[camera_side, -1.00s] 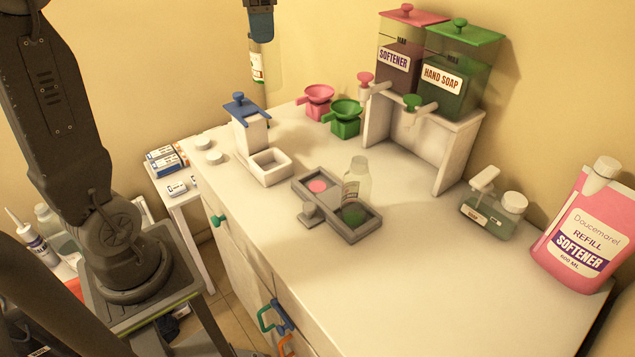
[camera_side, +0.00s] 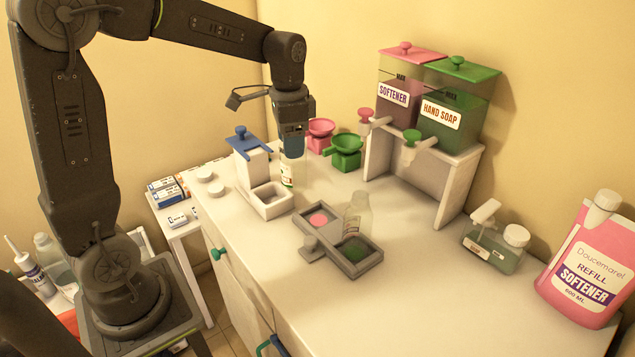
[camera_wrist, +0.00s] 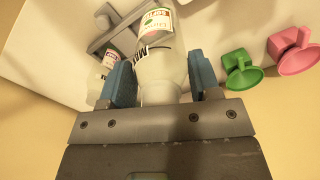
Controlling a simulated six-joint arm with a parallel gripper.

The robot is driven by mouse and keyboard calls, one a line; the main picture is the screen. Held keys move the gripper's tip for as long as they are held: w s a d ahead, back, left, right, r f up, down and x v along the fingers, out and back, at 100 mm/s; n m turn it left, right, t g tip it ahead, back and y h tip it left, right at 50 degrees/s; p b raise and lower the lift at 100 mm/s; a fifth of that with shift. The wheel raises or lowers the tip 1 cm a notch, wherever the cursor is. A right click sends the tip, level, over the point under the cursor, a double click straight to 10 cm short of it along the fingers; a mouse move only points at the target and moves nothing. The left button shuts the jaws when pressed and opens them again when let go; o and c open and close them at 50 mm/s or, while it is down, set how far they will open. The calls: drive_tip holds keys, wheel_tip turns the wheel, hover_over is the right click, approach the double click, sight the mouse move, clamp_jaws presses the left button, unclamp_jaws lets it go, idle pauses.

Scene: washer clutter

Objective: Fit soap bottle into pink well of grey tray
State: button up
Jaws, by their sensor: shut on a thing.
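My gripper (camera_side: 292,142) is shut on a clear soap bottle (camera_side: 287,174) with a white and green label and holds it upright over the counter, left of the grey tray (camera_side: 366,267). In the wrist view, my blue fingers (camera_wrist: 163,82) grip the bottle (camera_wrist: 164,62) by its sides; its label text is hard to read. The tray has a pink well (camera_side: 318,220) at its far left end and a green well (camera_side: 352,251) at its near right end. The pink well is empty. I cannot tell how high the held bottle hangs.
A second clear bottle (camera_side: 358,214) stands by the green well; I cannot tell whether inside or behind it. A white box (camera_side: 272,205) stands left of the tray. Pink (camera_side: 321,130) and green (camera_side: 346,146) funnels and the dispenser stand (camera_side: 455,185) are behind.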

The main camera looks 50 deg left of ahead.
drive_tip(key=w+d+f, duration=0.2)
drive_tip(key=d+f, duration=0.2)
drive_tip(key=f, duration=0.3)
drive_tip(key=shift+w+d+f, duration=0.15)
drive_tip(key=shift+w+d, duration=0.25)
drive_tip(key=shift+f, duration=0.15)
drive_tip(key=o, duration=1.1)
wheel_tip(320, 180, up, 11)
drive_tip(key=s+d+n+t, duration=0.2)
drive_tip(key=s, duration=0.7)
drive_tip(key=s+d+n+t, duration=0.2)
drive_tip(key=s+t, duration=0.1)
drive_tip(key=s, duration=0.7)
drive_tip(key=shift+s+d+n+t, duration=0.2)
drive_tip(key=shift+d+n+t, duration=0.05)
drive_tip(key=shift+n+t, duration=0.05)
